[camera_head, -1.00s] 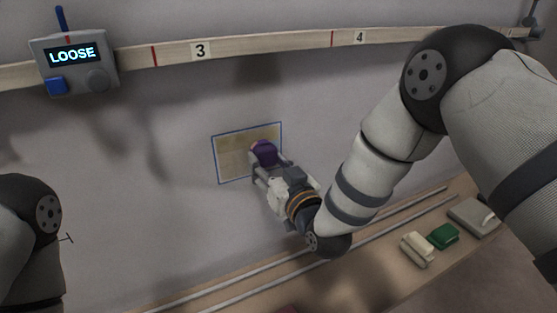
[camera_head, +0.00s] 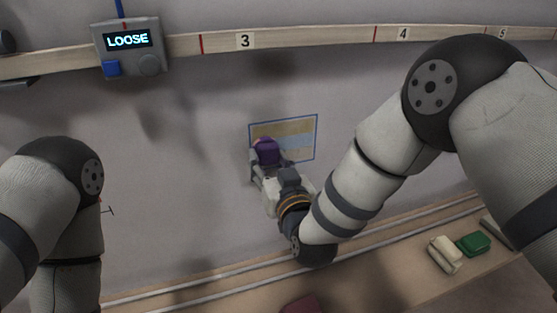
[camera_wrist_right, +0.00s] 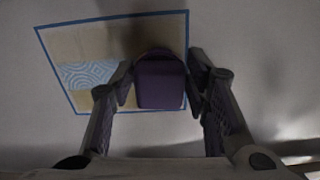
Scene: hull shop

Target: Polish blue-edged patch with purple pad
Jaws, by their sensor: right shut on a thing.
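The blue-edged patch (camera_head: 300,131) is on the grey wall, a tan rectangle with a blue outline. A pale blue area shows on it, and in the right wrist view it is a swirl-patterned area (camera_wrist_right: 85,74) on the patch's left part. The purple pad (camera_head: 267,150) is between the fingers of my right gripper (camera_head: 268,164), which is shut on it. In the right wrist view the pad (camera_wrist_right: 160,82) lies over the patch's right part; whether it touches the wall I cannot tell. My left arm shows at the left, but its gripper is out of view.
A grey box reading "LOOSE" (camera_head: 131,47) hangs on the numbered wooden rail (camera_head: 300,38) above. Below, a ledge (camera_head: 375,275) with two rails carries a cream block (camera_head: 445,254), a green block (camera_head: 473,243) and a dark red thing (camera_head: 303,305).

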